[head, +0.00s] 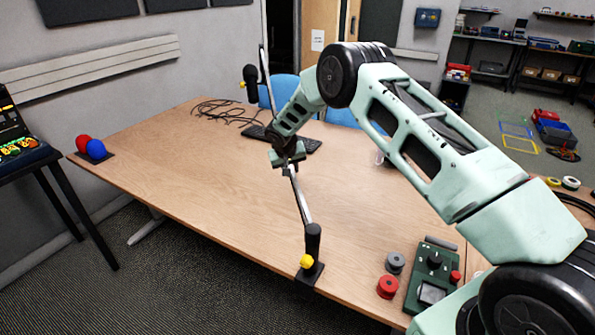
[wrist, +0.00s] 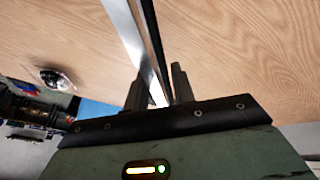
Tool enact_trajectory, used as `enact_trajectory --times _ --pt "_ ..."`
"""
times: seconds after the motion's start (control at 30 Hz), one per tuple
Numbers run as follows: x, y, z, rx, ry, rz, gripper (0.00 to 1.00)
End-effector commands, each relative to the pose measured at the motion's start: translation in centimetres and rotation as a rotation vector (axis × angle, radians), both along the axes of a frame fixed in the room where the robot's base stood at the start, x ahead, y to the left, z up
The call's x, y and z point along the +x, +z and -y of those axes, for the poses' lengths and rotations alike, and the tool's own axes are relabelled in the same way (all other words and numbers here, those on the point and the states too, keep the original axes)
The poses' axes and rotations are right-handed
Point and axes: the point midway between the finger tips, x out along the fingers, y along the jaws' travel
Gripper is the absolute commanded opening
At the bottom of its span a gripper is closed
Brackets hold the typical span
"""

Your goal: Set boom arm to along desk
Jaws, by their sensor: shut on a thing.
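The boom arm stands on a dark base (head: 308,274) at the desk's front edge, with a black post (head: 313,240) and a yellow knob (head: 306,261). Its silver lower bar (head: 301,200) rises steeply, leaning up and left, to my gripper (head: 290,166). An upper bar (head: 267,80) continues above the gripper, with a black cylinder (head: 250,77) near its upper end. In the wrist view a silver bar (wrist: 135,50) with a dark bar beside it runs down between the fingers of my gripper (wrist: 157,88), which is shut on the boom arm. The elbow joint is hidden behind the gripper.
The wooden desk (head: 190,170) is largely clear at left. Blue chairs (head: 340,115) stand behind.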

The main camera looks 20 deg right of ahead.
Motion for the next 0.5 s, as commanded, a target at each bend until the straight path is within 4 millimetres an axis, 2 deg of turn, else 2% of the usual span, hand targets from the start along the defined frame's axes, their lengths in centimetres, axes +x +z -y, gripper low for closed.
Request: enact_trajectory --times 0.03,0.5 --pt "0.2 -0.3 -0.9 0.002 0.026 0.002 0.0" --pt "0.5 -0.2 -7.5 0.003 0.259 0.0 0.0"
